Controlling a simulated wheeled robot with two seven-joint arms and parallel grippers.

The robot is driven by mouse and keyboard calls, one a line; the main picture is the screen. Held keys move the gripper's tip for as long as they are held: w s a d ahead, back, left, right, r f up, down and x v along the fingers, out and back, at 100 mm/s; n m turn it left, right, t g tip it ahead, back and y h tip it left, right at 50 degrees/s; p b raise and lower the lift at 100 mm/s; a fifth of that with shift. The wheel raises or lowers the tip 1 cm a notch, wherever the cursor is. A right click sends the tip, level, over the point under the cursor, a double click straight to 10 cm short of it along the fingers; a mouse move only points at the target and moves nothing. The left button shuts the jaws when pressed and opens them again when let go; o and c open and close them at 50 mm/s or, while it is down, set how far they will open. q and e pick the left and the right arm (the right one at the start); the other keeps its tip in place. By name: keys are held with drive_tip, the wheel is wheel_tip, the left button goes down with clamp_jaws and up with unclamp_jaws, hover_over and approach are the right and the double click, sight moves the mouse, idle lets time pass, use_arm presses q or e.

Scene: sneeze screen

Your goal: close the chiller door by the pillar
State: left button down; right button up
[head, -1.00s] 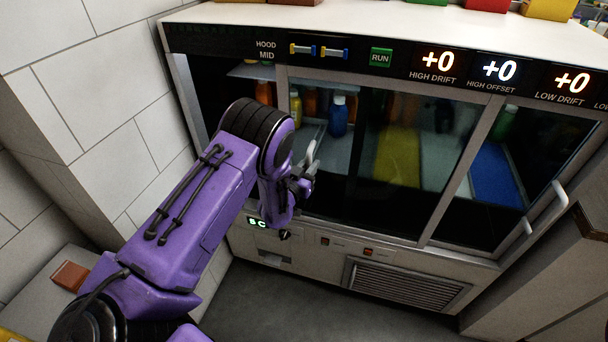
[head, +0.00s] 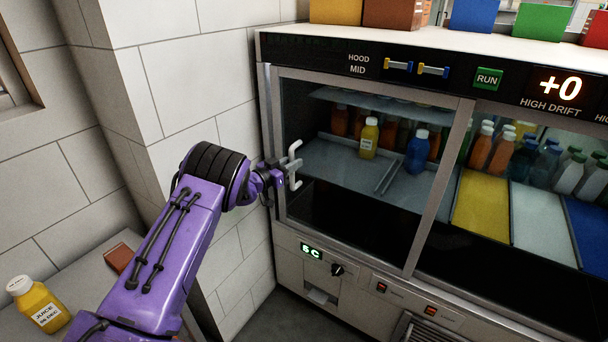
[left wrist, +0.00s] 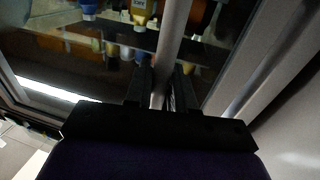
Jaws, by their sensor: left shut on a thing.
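The chiller (head: 340,262) stands against the white block pillar (head: 200,80). Its left sliding door (head: 440,180) has a grey metal frame and glass. The door's left edge lies along the cabinet's left side frame, with no open gap that I can see there. My left gripper (head: 283,172) is shut on the pale upright door handle (head: 297,152) near that edge. In the left wrist view the handle (left wrist: 172,35) passes between the fingers of my left gripper (left wrist: 160,88). My right gripper is not in view.
Bottles stand inside behind the glass, among them a yellow one (head: 369,140) and a blue one (head: 416,152). A juice bottle (head: 40,305) and a brown block (head: 120,257) are on a counter at the lower left. Coloured boxes line the chiller's top.

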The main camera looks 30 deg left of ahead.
use_arm(q)
drive_tip(key=shift+a, duration=0.65)
drive_tip(key=c, duration=1.1)
unclamp_jaws()
drive_tip(key=b+v, duration=0.1)
drive_tip(key=v, duration=0.9)
drive_tip(key=shift+s+b, duration=0.2)
drive_tip(key=shift+b, duration=0.1)
